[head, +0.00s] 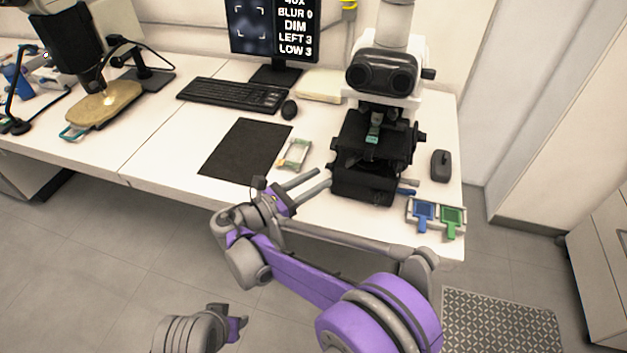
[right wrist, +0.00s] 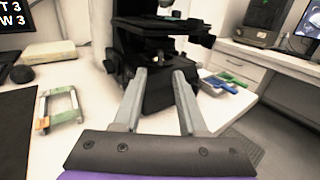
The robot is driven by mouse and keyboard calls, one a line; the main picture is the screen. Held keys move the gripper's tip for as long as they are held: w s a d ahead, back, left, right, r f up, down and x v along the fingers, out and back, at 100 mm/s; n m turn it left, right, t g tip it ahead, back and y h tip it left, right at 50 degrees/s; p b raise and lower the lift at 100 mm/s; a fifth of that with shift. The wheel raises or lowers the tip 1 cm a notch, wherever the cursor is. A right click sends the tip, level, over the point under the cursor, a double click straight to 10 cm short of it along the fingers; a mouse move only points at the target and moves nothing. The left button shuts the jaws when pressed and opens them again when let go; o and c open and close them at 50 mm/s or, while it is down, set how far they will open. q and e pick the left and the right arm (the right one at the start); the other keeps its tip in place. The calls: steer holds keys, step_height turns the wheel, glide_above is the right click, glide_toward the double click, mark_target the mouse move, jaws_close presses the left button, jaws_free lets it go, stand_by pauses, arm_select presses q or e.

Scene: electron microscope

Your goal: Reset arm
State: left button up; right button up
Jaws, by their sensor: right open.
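My right gripper (head: 309,185) reaches over the front edge of the white table in the head view, just in front of the microscope (head: 375,135). Its two fingers are apart with nothing between them. In the right wrist view the open fingers (right wrist: 160,100) point at the black base of the microscope (right wrist: 155,45). A greenish slide sits on the microscope stage in the head view. The purple right arm is bent in front of the table. Part of my left arm (head: 205,328) shows low in the head view, and its fingertips are not clearly seen.
A small slide frame (head: 294,154) lies left of the gripper, beside a black mat (head: 245,149). A tray with blue and green holders (head: 437,216) is at the right front edge. A keyboard (head: 233,95), a mouse (head: 289,109) and a monitor (head: 275,33) stand behind.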

arm_select(q)
steer(key=shift+w+d, duration=0.1)
arm_select(e)
steer(key=shift+w+d, duration=0.1)
